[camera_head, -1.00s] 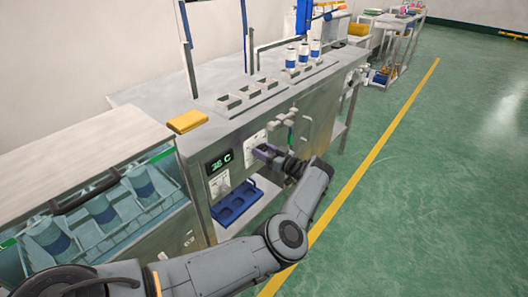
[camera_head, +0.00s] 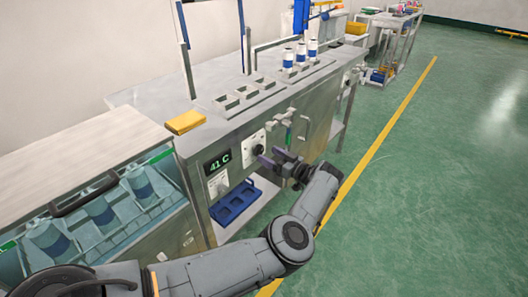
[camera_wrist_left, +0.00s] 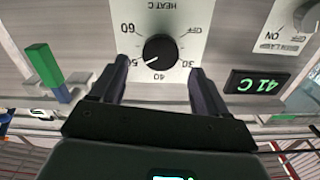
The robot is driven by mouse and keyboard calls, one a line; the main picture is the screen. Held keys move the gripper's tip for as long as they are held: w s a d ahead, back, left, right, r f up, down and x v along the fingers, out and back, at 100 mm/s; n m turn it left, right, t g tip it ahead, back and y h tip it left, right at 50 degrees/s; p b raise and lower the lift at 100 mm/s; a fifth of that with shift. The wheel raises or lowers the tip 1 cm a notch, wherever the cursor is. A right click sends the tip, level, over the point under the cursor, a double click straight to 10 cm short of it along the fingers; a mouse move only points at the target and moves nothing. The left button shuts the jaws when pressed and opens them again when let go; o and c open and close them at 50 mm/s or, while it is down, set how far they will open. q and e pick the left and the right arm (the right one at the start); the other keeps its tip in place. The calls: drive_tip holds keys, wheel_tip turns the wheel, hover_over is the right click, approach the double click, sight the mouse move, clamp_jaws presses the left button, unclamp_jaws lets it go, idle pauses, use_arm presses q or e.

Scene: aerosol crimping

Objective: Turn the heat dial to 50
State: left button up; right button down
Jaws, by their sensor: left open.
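The heat dial (camera_head: 258,150) is a round black knob on a white plate on the front panel of the steel bench. In the left wrist view the heat dial (camera_wrist_left: 159,48) has a white pointer line aimed at or very near the 50 mark. My left gripper (camera_head: 270,161) is open and stands back from the panel, just in front of the dial. In the left wrist view the fingers of my left gripper (camera_wrist_left: 159,78) are spread on either side below the dial, holding nothing. The temperature display (camera_head: 218,162) reads 41 C, as does the display in the wrist view (camera_wrist_left: 258,84).
Pipes and a green-handled valve (camera_head: 289,130) stick out right of the dial. A blue tray (camera_head: 236,203) sits on the shelf below. A yellow block (camera_head: 185,122) and several white-and-blue cans (camera_head: 301,53) are on the bench top. Open floor lies right.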

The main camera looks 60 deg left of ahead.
use_arm(q)
drive_tip(key=v, duration=0.6)
drive_tip(key=shift+d, duration=0.15)
idle(0.3)
